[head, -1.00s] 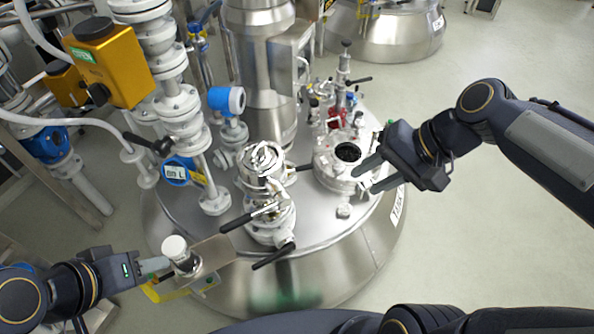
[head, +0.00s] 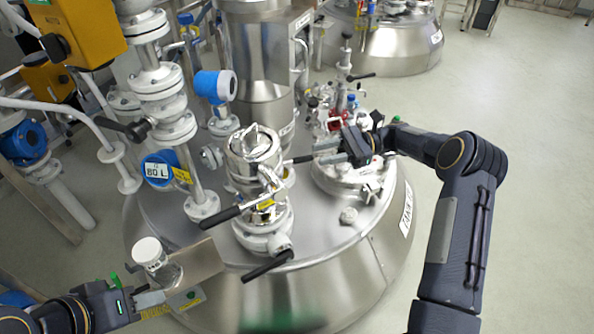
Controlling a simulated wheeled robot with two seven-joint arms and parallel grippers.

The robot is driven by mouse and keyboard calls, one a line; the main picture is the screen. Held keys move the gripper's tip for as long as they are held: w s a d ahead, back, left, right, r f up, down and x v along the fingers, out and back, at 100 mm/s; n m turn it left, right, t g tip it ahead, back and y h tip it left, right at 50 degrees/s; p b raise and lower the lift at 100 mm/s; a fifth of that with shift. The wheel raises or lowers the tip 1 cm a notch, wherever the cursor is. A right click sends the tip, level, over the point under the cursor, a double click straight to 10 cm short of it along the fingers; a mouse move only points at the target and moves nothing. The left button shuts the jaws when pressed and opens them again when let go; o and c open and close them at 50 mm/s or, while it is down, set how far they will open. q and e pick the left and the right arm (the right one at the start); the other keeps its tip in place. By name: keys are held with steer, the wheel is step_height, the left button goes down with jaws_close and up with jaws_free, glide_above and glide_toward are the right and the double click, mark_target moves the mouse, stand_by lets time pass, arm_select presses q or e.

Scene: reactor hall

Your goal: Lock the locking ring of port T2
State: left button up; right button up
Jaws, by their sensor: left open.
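A steel canister (head: 252,150) stands upright on a white-flanged port (head: 262,228) in the middle of the tank top. A black lever handle (head: 222,216) sticks out left of this stack, and another black handle (head: 268,268) points down-left from its base. I cannot read a T2 mark or tell which part is the locking ring. My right gripper (head: 328,154) is over the right-hand port (head: 345,180), its fingers pointing left; their gap is unclear. My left gripper (head: 150,298) is open at lower left, beside a white-capped jar (head: 150,255).
Pipes with a blue-framed gauge (head: 158,170) rise at the left. Red and blue fittings (head: 340,115) stand behind the right port. The floor (head: 520,130) at right is clear.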

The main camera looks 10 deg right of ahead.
mark_target(297, 160)
steer(key=a, duration=0.5)
steer(key=a+f+b, duration=0.1)
steer(key=a, duration=0.1)
steer(key=shift+s+a, duration=0.25)
steer(key=shift+a, duration=0.15)
jaws_close()
